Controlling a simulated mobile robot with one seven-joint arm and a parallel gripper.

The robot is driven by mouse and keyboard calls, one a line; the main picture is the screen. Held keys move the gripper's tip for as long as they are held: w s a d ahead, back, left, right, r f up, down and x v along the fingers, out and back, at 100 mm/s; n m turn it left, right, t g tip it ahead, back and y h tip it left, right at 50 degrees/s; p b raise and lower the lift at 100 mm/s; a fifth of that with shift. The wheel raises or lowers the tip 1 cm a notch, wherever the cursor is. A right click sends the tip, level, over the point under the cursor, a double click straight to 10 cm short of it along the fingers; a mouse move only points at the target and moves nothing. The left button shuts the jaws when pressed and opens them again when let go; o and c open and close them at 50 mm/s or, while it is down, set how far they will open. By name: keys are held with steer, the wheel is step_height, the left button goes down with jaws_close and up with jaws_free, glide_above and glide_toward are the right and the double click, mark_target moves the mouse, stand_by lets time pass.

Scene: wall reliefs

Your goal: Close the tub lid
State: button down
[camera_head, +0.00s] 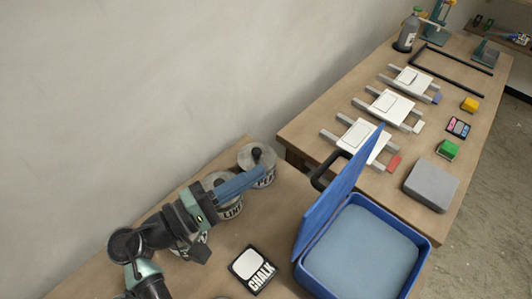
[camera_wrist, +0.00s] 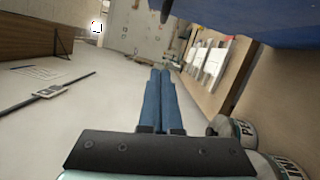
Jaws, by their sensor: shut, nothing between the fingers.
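The blue tub (camera_head: 365,258) stands on the near table at the lower right of the head view, with a pale grey-blue inside. Its blue lid (camera_head: 337,205) stands up, tilted, along the tub's left edge, so the tub is open. A dark handle (camera_head: 326,170) sticks out from the lid's left side. My gripper (camera_head: 264,171) has long blue fingers, shut and empty, left of the lid and apart from it. In the wrist view the shut fingers (camera_wrist: 160,72) point away, and a blue surface, likely the lid (camera_wrist: 245,22), fills the upper right.
Two labelled tins (camera_head: 258,160) stand by the wall under my gripper. A CHALK box (camera_head: 252,268) lies left of the tub. The far table carries white boards (camera_head: 362,137), a grey box (camera_head: 431,186) and a green block (camera_head: 447,149).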

steer(key=w+d+r+p, duration=0.1)
steer(key=d+p, duration=0.4)
steer(key=d, duration=0.5)
steer(key=shift+w+p, duration=0.15)
steer(key=shift+p, duration=0.2)
steer(key=shift+d+r, duration=0.1)
steer(key=shift+d, duration=0.05)
